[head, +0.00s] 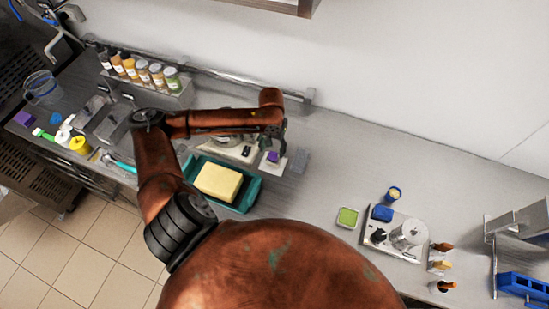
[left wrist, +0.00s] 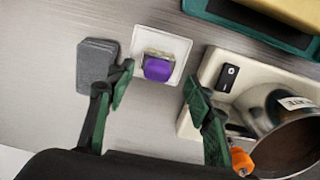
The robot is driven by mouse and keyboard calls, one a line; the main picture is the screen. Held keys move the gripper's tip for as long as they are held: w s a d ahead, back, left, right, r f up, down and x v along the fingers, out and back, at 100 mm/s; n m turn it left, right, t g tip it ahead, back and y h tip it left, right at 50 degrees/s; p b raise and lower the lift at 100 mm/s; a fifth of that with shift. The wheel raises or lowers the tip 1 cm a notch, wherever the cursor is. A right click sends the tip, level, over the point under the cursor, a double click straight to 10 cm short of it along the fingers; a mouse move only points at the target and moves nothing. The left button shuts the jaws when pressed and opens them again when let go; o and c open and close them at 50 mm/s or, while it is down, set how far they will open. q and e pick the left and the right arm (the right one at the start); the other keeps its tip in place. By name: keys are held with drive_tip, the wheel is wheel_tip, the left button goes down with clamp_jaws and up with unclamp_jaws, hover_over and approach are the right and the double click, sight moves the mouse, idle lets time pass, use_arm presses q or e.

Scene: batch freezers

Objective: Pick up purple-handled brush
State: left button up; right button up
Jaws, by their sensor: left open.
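A purple block-like part (left wrist: 157,68), which may be the handle of the brush, sits on a small white square plate (left wrist: 178,45) in the left wrist view. A tan band shows along its far edge; the rest of its shape is hidden or too small to tell. In the head view the purple part (head: 272,157) is on the counter at the end of my left arm. My left gripper (left wrist: 158,88) is open and empty, its green fingertips on either side of the purple part in the picture and apart from it. My right gripper is not in view.
A dark grey block (left wrist: 97,65) lies left of the plate. A beige scale-like device (left wrist: 215,75) with a metal pot (left wrist: 285,120) stands at right. A teal tray (head: 245,198) holds a yellow block. The counter to the right has bare room.

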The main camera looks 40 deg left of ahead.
sight(273, 153)
use_arm(q)
drive_tip(key=f, duration=0.5)
drive_tip(key=shift+w, duration=0.25)
drive_tip(key=shift+c, duration=0.4)
drive_tip(key=shift+r, duration=0.1)
drive_tip(key=c, duration=1.2)
